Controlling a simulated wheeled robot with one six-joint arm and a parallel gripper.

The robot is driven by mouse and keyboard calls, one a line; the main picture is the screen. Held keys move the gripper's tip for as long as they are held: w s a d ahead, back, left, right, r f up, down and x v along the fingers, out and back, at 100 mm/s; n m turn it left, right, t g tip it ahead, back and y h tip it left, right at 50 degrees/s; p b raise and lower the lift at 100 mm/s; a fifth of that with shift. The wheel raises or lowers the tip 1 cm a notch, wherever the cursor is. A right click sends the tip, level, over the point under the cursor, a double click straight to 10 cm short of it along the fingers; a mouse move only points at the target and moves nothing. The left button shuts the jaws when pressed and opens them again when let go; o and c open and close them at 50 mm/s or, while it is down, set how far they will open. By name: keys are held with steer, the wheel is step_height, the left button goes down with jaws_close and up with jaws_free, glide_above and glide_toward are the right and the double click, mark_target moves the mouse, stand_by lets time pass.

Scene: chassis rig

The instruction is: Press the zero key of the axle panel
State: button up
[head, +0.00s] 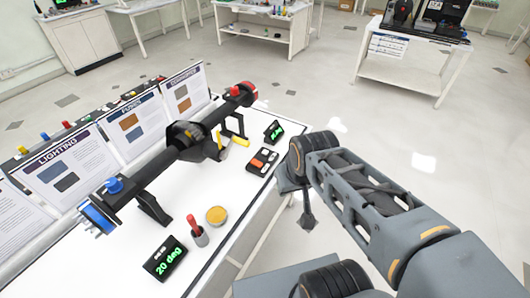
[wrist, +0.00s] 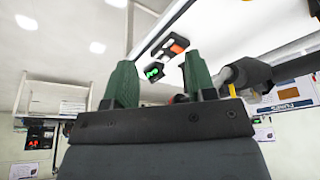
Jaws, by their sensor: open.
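A small black key panel (head: 262,162) lies on the white bench near its right edge, beside the axle rig. It has an orange-red key and paler keys; their labels are too small to read, so I cannot tell which is zero. The panel also shows in the wrist view (wrist: 170,46), beyond the fingertips. The dark axle (head: 185,148), with a blue left end and a red far end, rests on stands. My gripper (wrist: 160,63) has two green fingers, spread apart with nothing between them. In the head view my arm's wrist hides the fingers, to the right of the panel.
A green-lit display (head: 274,131) stands just behind the panel. Another display (head: 165,260) reads 20 deg at the front. A red-handled tool (head: 197,231) and an orange-topped round dish (head: 216,215) stand nearby. Upright information boards (head: 130,123) line the back. Open floor lies right of the bench.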

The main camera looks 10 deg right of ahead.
jaws_close()
stand_by(1.4)
